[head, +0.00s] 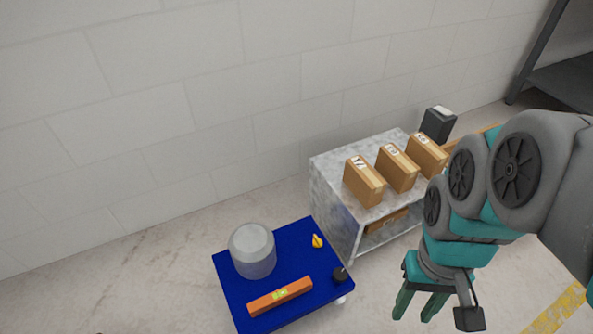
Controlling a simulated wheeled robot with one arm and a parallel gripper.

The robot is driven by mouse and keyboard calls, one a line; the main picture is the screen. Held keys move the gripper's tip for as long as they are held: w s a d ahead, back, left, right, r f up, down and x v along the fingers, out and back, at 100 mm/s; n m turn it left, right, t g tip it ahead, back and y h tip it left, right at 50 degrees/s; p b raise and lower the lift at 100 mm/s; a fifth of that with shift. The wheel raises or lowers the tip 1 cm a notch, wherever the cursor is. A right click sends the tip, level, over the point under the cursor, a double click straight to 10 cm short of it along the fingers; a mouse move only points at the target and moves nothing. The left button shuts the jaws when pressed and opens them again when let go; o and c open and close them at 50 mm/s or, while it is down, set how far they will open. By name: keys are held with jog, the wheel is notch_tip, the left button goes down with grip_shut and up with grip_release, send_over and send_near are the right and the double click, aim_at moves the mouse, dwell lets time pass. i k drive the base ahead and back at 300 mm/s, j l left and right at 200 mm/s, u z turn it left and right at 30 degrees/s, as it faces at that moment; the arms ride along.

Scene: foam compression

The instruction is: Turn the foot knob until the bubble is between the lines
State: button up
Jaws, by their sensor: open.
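A blue platform (232,277) stands low at the lower middle of the head view. An orange-brown spirit level (262,303) lies on it near its front edge, with a yellow-green vial (280,294) in its middle. The bubble and the lines are too small to make out. A black knob (340,275) sits at the platform's right corner, with a pale foot below it. My gripper (419,304) is open and empty. It points down, to the right of the platform and apart from the knob.
A grey cylinder (252,250) and a small yellow object (317,241) stand on the platform. A grey shelf unit (335,205) behind it to the right carries several cardboard boxes (365,182). A dark bin (438,124) is behind. Bare floor (120,275) lies left.

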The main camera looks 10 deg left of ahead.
aim_at(340, 275)
jog(key=k+l, duration=1.55)
jog(key=l, duration=0.2)
